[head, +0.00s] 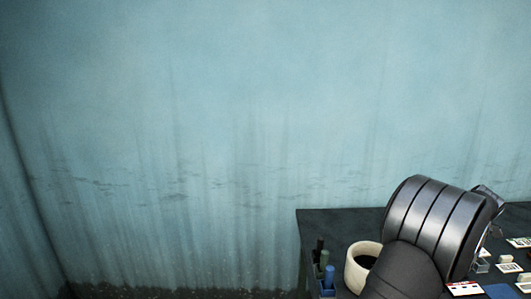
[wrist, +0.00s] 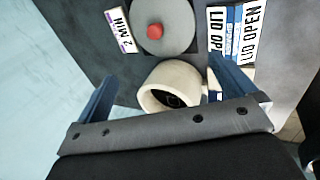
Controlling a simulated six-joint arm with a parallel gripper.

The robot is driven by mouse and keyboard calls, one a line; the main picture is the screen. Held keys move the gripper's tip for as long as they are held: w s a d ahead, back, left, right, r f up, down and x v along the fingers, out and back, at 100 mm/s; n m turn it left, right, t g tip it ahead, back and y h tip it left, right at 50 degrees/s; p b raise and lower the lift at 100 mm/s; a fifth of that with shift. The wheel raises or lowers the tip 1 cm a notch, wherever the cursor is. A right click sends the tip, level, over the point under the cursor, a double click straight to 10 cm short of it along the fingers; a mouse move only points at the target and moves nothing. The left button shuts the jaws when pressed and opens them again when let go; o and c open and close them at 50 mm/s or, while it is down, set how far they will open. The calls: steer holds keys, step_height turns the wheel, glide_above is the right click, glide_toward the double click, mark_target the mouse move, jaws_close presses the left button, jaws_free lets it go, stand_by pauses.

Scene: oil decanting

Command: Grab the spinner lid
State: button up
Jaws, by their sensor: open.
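A grey round disc with a red knob (wrist: 155,30) at its centre shows at the top of the wrist view, partly cut off by the edge. It may be the spinner lid, but no view confirms this. My gripper (wrist: 161,69) has its two blue fingers spread wide, with nothing held between them. A cream round cup with a dark inside (wrist: 153,96) lies between and beyond the fingers, apart from them as far as I can tell. The cup also shows in the head view (head: 355,276), left of my dark arm. My fingers are hidden in the head view.
A "2 MIN" card (wrist: 119,31) lies left of the disc, and "LID OPEN" cards (wrist: 254,32) lie right of it. In the head view, several markers (head: 328,277) stand left of the cup on the dark table (head: 335,222). Small labelled items (head: 507,264) lie at the right.

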steer(key=c, duration=1)
steer(key=w+a+r+m+g+h, duration=0.1)
steer(key=a+m+h, duration=0.1)
steer(key=m, duration=1.1)
steer(key=w+a+r+m+h, duration=0.1)
steer(key=a+r+m, duration=0.15)
steer(key=m, duration=1.15)
steer(key=x, duration=1.2)
steer(key=shift+s+f, duration=0.15)
steer(key=shift+f, duration=0.3)
steer(key=shift+x, duration=2.75)
